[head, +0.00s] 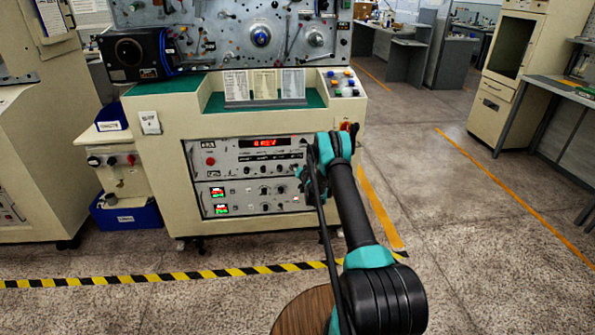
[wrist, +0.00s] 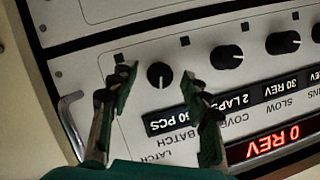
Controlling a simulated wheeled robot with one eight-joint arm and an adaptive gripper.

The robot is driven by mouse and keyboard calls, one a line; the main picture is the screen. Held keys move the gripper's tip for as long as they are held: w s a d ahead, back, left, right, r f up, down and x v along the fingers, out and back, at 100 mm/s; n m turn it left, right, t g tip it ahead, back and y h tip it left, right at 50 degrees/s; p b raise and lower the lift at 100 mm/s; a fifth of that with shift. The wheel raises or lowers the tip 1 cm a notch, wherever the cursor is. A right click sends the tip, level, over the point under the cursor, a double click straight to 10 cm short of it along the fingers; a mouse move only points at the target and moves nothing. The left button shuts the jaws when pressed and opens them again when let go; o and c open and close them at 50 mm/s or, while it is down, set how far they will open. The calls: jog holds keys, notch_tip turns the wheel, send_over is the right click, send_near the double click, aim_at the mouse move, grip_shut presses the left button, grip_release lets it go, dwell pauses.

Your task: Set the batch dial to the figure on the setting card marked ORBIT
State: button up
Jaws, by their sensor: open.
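The batch dial (wrist: 160,75) is a small black knob with a white pointer line, seen upside down in the wrist view. Its window (wrist: 168,122) ends in "0 PCS"; the front of the figure is partly covered by a finger. My gripper (wrist: 161,80) is open, with one finger on each side of the dial, apart from it as far as I can tell. In the head view my gripper (head: 308,180) is at the right part of the panel and hides it there. Three setting cards (head: 265,84) stand on the machine; their text is too small to read.
Other black knobs (wrist: 227,57) sit beside the dial, close to one finger. A red display (wrist: 272,143) reads "0 REV". A metal handle (wrist: 70,125) sticks out at the panel edge. A striped floor line (head: 150,279) runs before the machine.

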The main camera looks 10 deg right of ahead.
jog(key=v, duration=1.2)
jog(key=s+a+r+n+g, duration=0.25)
jog(key=s+r+g, duration=0.25)
jog(key=s+r, duration=1.5)
jog(key=s+d+g+h, duration=0.1)
jog(key=s+d+g, duration=0.1)
jog(key=s, duration=1.7)
jog(key=s+d+n+g+h, duration=0.1)
jog(key=s+d+g, duration=0.1)
jog(key=s, duration=1.7)
jog(key=shift+r+g, duration=0.2)
jog(key=shift+g, duration=0.1)
jog(key=shift+d, duration=0.1)
